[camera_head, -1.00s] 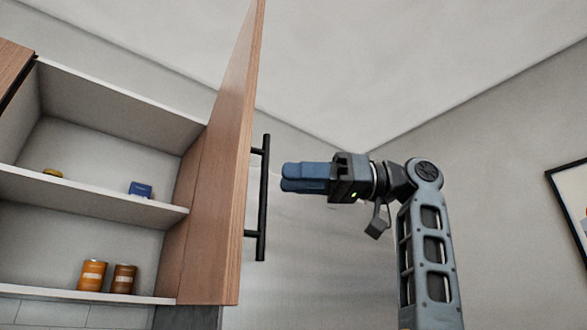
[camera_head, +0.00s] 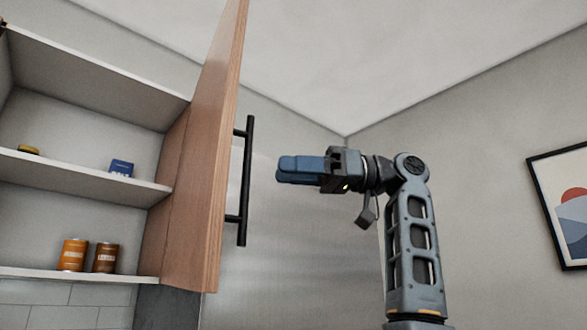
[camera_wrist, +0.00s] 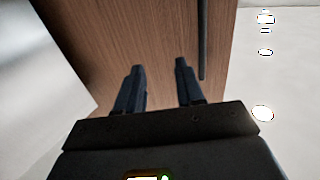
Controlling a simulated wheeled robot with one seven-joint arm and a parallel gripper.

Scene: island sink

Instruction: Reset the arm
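My gripper (camera_head: 280,169) is raised at the end of my bent arm, pointing left in the head view. It is to the right of the open cabinet door (camera_head: 205,160) and its black bar handle (camera_head: 245,180), with a gap to the handle. In the wrist view my gripper (camera_wrist: 160,66) shows two dark blue fingers spread apart with nothing between them. The wooden door (camera_wrist: 160,35) lies beyond the fingers, and the dark handle (camera_wrist: 203,40) runs just right of them. The gripper holds nothing.
The open cabinet has a middle shelf (camera_head: 80,178) with a blue box (camera_head: 121,168) and a small yellow thing (camera_head: 28,150). Two cans, one orange (camera_head: 73,255) and one brown (camera_head: 106,257), stand below. A framed picture (camera_head: 570,205) hangs at right. The space around the arm looks clear.

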